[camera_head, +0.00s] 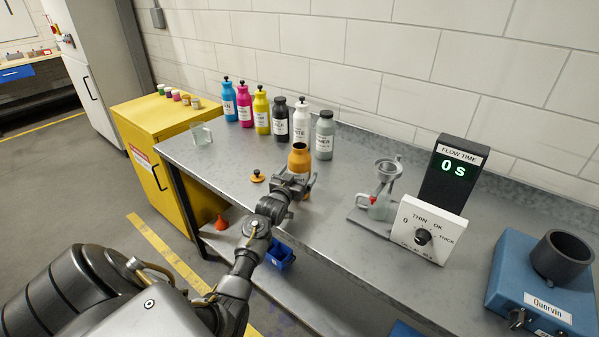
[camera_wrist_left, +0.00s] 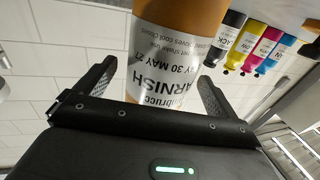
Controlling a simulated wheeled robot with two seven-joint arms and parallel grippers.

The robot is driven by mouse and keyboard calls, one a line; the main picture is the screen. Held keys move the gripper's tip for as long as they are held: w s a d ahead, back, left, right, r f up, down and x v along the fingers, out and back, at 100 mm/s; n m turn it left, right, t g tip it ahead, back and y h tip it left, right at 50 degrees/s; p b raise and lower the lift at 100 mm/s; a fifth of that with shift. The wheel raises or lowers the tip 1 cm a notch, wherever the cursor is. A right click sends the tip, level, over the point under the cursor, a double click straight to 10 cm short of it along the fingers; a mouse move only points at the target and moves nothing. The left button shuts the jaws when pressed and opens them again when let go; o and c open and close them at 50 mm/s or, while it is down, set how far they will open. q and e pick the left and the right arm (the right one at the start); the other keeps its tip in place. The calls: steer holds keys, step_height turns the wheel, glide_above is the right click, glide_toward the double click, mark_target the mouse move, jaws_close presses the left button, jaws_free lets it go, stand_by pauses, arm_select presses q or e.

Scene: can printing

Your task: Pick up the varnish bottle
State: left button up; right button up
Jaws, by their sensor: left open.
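The varnish bottle (camera_head: 299,158) is orange with a white label and stands upright and uncapped near the front of the grey bench. Its label also shows upside down in the left wrist view (camera_wrist_left: 170,60), where the word VARNISH reads. My left gripper (camera_head: 295,180) is at the lower part of the bottle. Its fingers, also in the left wrist view (camera_wrist_left: 157,78), are open, one on each side of the bottle, with gaps visible. An orange cap with a black knob (camera_head: 257,176) lies on the bench left of the bottle. My right gripper is not in view.
Several coloured bottles (camera_head: 262,112) stand in a row behind. A clear beaker (camera_head: 201,134) is at the left end. A metal cup stand (camera_head: 387,172), flow-time display (camera_head: 451,175), dial panel (camera_head: 428,230) and blue device (camera_head: 545,290) stand to the right.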

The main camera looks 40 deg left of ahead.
arm_select(q)
steer(key=shift+x, duration=1)
steer(key=shift+s, duration=0.1)
steer(key=c, duration=1.6)
steer(key=shift+r, duration=0.15)
steer(key=shift+c, duration=0.4)
